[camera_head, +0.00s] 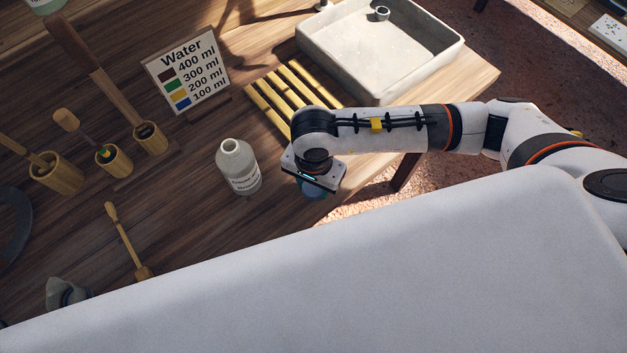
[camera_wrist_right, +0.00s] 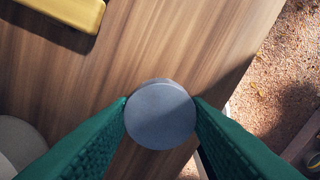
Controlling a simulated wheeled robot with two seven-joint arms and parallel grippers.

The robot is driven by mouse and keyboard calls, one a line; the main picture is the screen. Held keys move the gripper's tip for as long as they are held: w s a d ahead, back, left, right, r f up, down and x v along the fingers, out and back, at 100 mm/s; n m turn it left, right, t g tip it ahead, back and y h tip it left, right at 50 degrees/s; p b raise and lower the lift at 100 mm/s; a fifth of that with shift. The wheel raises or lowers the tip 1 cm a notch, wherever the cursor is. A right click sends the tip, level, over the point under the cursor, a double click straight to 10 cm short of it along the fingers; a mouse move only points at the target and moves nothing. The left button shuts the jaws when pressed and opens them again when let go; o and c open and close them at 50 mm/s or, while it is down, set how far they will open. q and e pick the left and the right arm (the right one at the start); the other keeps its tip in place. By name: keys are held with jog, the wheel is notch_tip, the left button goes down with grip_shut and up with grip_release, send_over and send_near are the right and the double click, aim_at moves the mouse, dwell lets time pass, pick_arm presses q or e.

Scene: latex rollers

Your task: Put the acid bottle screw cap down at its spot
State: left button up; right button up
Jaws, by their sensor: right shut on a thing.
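The acid bottle screw cap is a round grey-blue disc (camera_wrist_right: 160,114) in the right wrist view. My right gripper (camera_wrist_right: 160,112) is shut on it, with a green finger at each side. In the head view my right gripper (camera_head: 314,190) is over the table's edge, right of the white acid bottle (camera_head: 238,166). The bottle stands upright and its neck is open. The cap is mostly hidden under the gripper there. Whether the cap touches the table I cannot tell. My left gripper is not in view.
The wooden table (camera_head: 185,210) has bare room around the bottle. A slatted yellow rack (camera_head: 283,92) and a stone basin (camera_head: 312,55) lie behind the right arm. A water sign (camera_head: 187,70) and several wooden cups (camera_head: 114,160) stand to the left. The table edge is close to the gripper.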

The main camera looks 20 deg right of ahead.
jog(key=o, duration=1.2)
jog(key=shift+c, duration=0.2)
notch_tip(320, 180, up, 12)
jog(key=shift+r, duration=0.15)
